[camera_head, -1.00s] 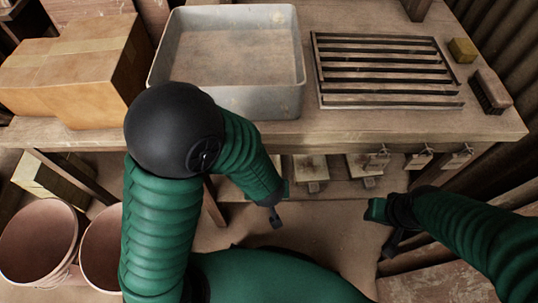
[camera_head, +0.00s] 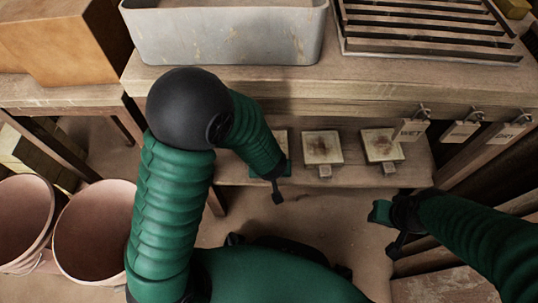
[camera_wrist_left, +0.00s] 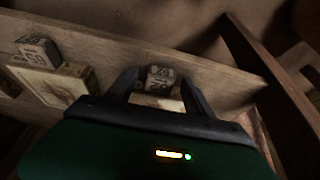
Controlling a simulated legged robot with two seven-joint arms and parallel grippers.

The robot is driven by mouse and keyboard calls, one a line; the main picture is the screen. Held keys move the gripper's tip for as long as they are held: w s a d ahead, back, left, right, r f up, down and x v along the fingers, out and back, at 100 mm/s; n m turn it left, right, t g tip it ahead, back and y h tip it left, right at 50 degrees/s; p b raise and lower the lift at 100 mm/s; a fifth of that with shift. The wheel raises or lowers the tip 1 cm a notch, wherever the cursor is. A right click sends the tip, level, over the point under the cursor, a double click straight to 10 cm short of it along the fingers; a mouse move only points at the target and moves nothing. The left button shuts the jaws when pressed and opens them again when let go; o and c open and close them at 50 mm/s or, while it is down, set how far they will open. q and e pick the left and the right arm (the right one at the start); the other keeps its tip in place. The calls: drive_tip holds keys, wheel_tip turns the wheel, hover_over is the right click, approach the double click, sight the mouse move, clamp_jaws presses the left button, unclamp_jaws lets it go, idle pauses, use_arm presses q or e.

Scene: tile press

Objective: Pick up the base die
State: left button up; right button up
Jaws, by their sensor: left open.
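Several square dies with small end blocks sit on the low shelf under the bench. In the head view, a middle die (camera_head: 322,148) and a right die (camera_head: 381,145) have reddish-brown marks on their tops. Another die (camera_head: 281,142) is mostly hidden behind my left gripper (camera_head: 281,184). In the left wrist view, my left gripper (camera_wrist_left: 160,88) is open, with a small marked end block (camera_wrist_left: 160,76) showing between its fingers. I cannot tell which die is the base die. My right gripper (camera_head: 388,228) is apart from the dies, at the right; its opening is unclear.
The bench edge (camera_head: 300,95) overhangs the shelf (camera_head: 340,178). A metal basin (camera_head: 228,35) and a slatted rack (camera_head: 425,35) stand on the bench. Tags (camera_head: 410,130) hang from its front at right. Pink buckets (camera_head: 95,235) stand on the floor at left.

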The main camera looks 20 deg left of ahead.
use_arm(q)
drive_tip(key=shift+f, duration=0.15)
drive_tip(key=shift+w, duration=0.1)
clamp_jaws()
idle(1.3)
